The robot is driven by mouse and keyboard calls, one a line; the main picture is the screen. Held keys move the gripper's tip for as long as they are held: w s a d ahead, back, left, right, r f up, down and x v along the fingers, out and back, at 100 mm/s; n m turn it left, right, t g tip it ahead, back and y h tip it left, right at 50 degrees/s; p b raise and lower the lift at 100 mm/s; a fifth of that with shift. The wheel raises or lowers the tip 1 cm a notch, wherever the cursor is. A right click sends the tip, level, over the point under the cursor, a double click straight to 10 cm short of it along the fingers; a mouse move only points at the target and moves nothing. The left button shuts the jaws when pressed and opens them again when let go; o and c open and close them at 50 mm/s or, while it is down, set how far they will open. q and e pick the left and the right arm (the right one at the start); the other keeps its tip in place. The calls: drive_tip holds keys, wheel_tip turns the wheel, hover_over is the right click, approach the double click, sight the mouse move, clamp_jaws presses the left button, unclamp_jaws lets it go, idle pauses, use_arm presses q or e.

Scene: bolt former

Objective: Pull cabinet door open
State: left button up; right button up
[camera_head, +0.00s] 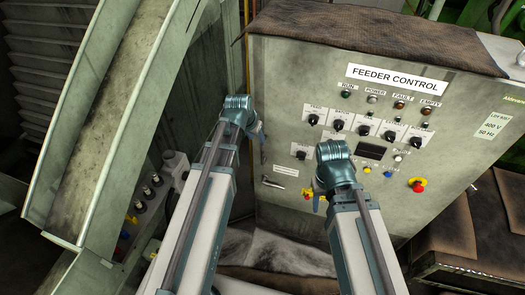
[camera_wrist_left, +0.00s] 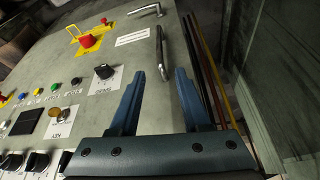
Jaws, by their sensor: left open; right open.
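The grey-green control cabinet (camera_head: 330,75) labelled FEEDER CONTROL stands at the centre right in the head view, its front door looking closed. In the left wrist view a vertical metal bar handle (camera_wrist_left: 162,54) sits near the door's edge, beyond my fingertips. My left gripper (camera_head: 257,132) is at the cabinet's left edge; its open fingers show in the left wrist view (camera_wrist_left: 160,85), empty, with the handle ahead between them. I cannot tell the exact gap to the handle. My right gripper (camera_head: 318,200) is in front of the panel's lower part, its fingers partly hidden.
A second small handle (camera_head: 272,183) is low on the cabinet. Knobs, lamps and a red emergency stop (camera_head: 417,185) cover the panel. A brown cover (camera_head: 370,35) lies on top. Cables (camera_wrist_left: 205,65) run beside the cabinet edge.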

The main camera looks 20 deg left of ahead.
sight(262, 148)
use_arm(q)
drive_tip(key=b+x, duration=1.1)
drive_tip(key=x, duration=0.2)
drive_tip(key=shift+r, duration=0.1)
clamp_jaws()
idle(1.1)
